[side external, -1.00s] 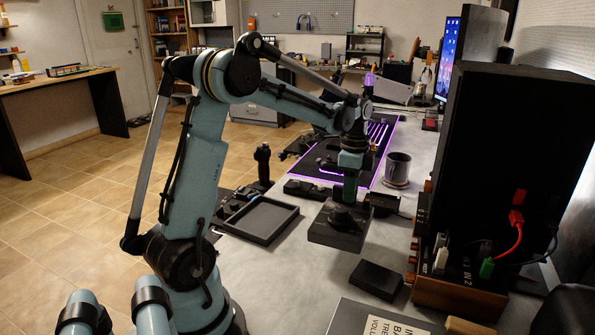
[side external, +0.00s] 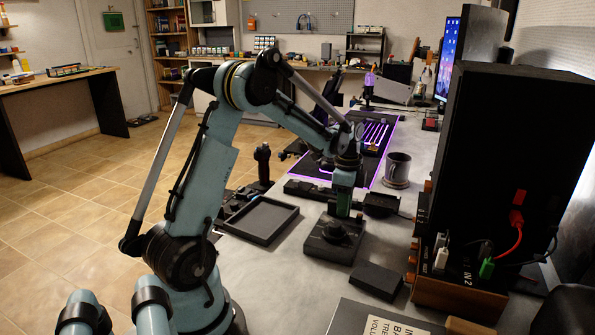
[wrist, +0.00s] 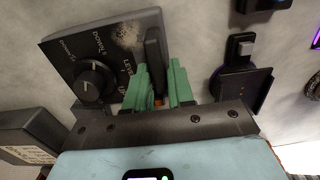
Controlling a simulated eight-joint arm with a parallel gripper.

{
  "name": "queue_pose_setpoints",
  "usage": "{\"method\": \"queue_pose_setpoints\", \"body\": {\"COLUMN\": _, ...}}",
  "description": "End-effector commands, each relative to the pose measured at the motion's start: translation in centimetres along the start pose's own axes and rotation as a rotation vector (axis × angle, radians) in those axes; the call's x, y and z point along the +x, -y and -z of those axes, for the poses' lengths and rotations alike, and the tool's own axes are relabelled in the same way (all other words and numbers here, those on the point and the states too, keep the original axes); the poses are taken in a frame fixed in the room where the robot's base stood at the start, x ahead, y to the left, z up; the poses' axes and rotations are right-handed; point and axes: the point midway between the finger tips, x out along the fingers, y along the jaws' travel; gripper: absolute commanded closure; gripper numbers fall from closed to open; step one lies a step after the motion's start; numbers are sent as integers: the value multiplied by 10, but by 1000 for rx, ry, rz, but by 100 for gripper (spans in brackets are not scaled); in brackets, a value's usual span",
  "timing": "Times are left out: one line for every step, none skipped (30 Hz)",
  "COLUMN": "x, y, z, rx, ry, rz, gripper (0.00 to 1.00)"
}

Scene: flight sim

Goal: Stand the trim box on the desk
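The trim box (side external: 318,247) is a dark, flat box with a knob and printed lettering on its top face. It is level and low over the grey desk (side external: 262,278), in front of my arm in the side view; I cannot tell whether its underside touches. My gripper (side external: 341,214) is above it, shut on an upright dark part of the box. In the wrist view the box (wrist: 118,40) shows its white-pointer knob, and the green fingers of my gripper (wrist: 166,68) stand on both sides of that upright part, partly hiding it.
An empty dark tray (side external: 287,238) lies left of the box, and a small black block (side external: 377,280) sits close on its right. A joystick (side external: 263,163), a mug (side external: 397,170) and a lit keyboard mat (side external: 374,178) are farther back. A tall black cabinet (side external: 510,150) stands at right.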

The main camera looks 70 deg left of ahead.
Motion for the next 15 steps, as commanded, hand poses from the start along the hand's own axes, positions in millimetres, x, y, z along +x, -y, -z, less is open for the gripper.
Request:
{"method": "queue_pose_setpoints", "body": {"x": 0, "y": 0, "z": 0, "rx": 0, "ry": 0, "rz": 0, "gripper": 69}}
{"method": "queue_pose_setpoints", "body": {"x": 0, "y": 0, "z": 0, "rx": 0, "ry": 0, "rz": 0, "gripper": 64}}
{"method": "queue_pose_setpoints", "body": {"x": 0, "y": 0, "z": 0, "rx": 0, "ry": 0, "rz": 0, "gripper": 58}}
{"method": "queue_pose_setpoints", "body": {"x": 0, "y": 0, "z": 0, "rx": 0, "ry": 0, "rz": 0, "gripper": 55}}
{"method": "queue_pose_setpoints", "body": {"x": 0, "y": 0, "z": 0, "rx": 0, "ry": 0, "rz": 0, "gripper": 55}}
{"method": "queue_pose_setpoints", "body": {"x": 0, "y": 0, "z": 0, "rx": 0, "ry": 0, "rz": 0, "gripper": 55}}
{"method": "queue_pose_setpoints", "body": {"x": 0, "y": 0, "z": 0, "rx": 0, "ry": 0, "rz": 0, "gripper": 55}}
{"method": "queue_pose_setpoints", "body": {"x": 0, "y": 0, "z": 0, "rx": 0, "ry": 0, "rz": 0, "gripper": 55}}
{"method": "queue_pose_setpoints", "body": {"x": 0, "y": 0, "z": 0, "rx": 0, "ry": 0, "rz": 0, "gripper": 55}}
{"method": "queue_pose_setpoints", "body": {"x": 0, "y": 0, "z": 0, "rx": 0, "ry": 0, "rz": 0, "gripper": 55}}
{"method": "queue_pose_setpoints", "body": {"x": 0, "y": 0, "z": 0, "rx": 0, "ry": 0, "rz": 0, "gripper": 55}}
{"method": "queue_pose_setpoints", "body": {"x": -1, "y": 0, "z": 0, "rx": 0, "ry": 0, "rz": 0, "gripper": 55}}
{"method": "queue_pose_setpoints", "body": {"x": -2, "y": 0, "z": 0, "rx": 0, "ry": 0, "rz": 0, "gripper": 55}}
{"method": "queue_pose_setpoints", "body": {"x": -3, "y": 0, "z": 0, "rx": 0, "ry": 0, "rz": 0, "gripper": 55}}
{"method": "queue_pose_setpoints", "body": {"x": -6, "y": 0, "z": 0, "rx": 0, "ry": 0, "rz": 0, "gripper": 55}}
